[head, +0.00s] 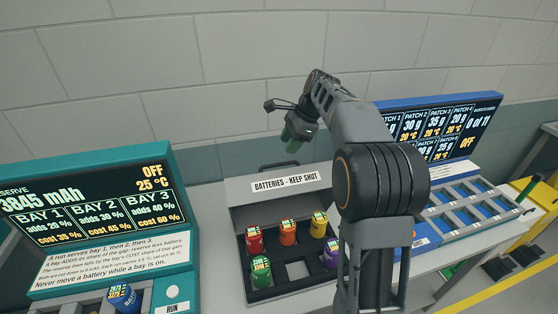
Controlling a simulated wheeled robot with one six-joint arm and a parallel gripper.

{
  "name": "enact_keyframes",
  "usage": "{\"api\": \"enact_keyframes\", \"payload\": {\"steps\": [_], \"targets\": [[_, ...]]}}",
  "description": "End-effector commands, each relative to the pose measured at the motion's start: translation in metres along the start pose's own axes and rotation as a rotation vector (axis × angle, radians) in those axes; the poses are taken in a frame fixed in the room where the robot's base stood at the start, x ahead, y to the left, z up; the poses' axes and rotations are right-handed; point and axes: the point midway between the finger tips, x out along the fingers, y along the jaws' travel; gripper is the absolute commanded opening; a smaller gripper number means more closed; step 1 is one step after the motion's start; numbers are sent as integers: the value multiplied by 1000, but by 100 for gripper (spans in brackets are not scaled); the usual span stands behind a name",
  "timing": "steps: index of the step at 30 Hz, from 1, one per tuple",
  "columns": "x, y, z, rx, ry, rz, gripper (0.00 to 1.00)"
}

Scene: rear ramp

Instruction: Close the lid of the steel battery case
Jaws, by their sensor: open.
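The steel battery case (236,225) stands on the bench at the centre, with its lid (255,192) raised at the back and labelled "BATTERIES - KEEP SHUT". Red, orange, yellow, green and purple batteries stand upright inside; at least one slot is empty. My gripper (291,146) is above and behind the lid's top edge in the picture, with its green-tinted fingers pointing down. It appears apart from the lid, though the depth between them is hard to judge. The fingers are open and nothing clear is held. My arm hides the right side of the case.
A teal bay charger (160,205) with a screen stands at left; a blue battery (124,298) sits in it beside the RUN button (172,292). At right is a blue patch station (440,125) with a tray (462,195). A block wall is behind.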

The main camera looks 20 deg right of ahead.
Motion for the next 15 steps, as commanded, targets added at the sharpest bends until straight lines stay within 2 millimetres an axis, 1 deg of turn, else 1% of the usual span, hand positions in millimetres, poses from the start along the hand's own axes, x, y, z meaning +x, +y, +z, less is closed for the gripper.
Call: {"api": "enact_keyframes", "payload": {"steps": [1, 6, 10, 15], "targets": [[10, 0, 1, 0, -2, 4, 40], [40, 0, 1, -2, -1, 3, 40], [58, 0, 0, -1, 0, 2, 40], [73, 0, 0, -2, 0, 1, 40]]}}
